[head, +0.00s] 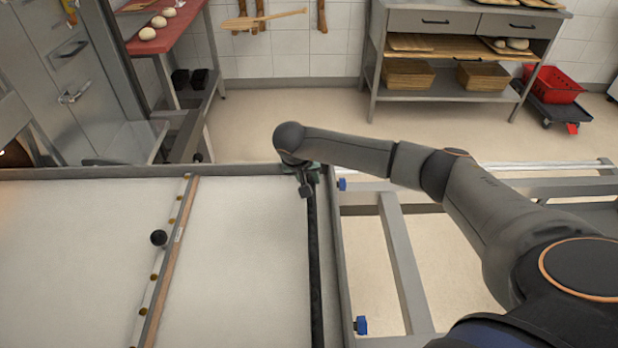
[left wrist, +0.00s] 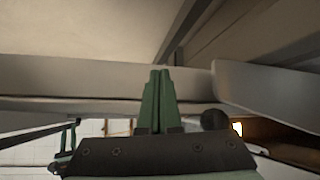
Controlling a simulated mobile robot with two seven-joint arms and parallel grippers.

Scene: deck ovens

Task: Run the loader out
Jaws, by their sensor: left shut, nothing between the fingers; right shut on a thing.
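The loader (head: 245,255) is a pale flat bed in a grey metal frame, in the lower left of the head view. A dark bar (head: 316,280) runs along its right end. My right gripper (head: 306,188) is at the far end of this bar and shut on it; the arm hides part of the grip. A slim crossbar (head: 168,262) with a black knob (head: 158,238) lies across the bed. My left gripper (left wrist: 157,78) shows only in the left wrist view, its green fingers together and empty, below a pale metal edge.
The oven front (head: 60,75) stands at the far left, with a glow at the picture's edge. An open grey frame (head: 400,260) extends right of the bed. A red-topped table (head: 165,35), a shelf bench (head: 445,90) and a red crate (head: 555,85) stand behind. Floor between is clear.

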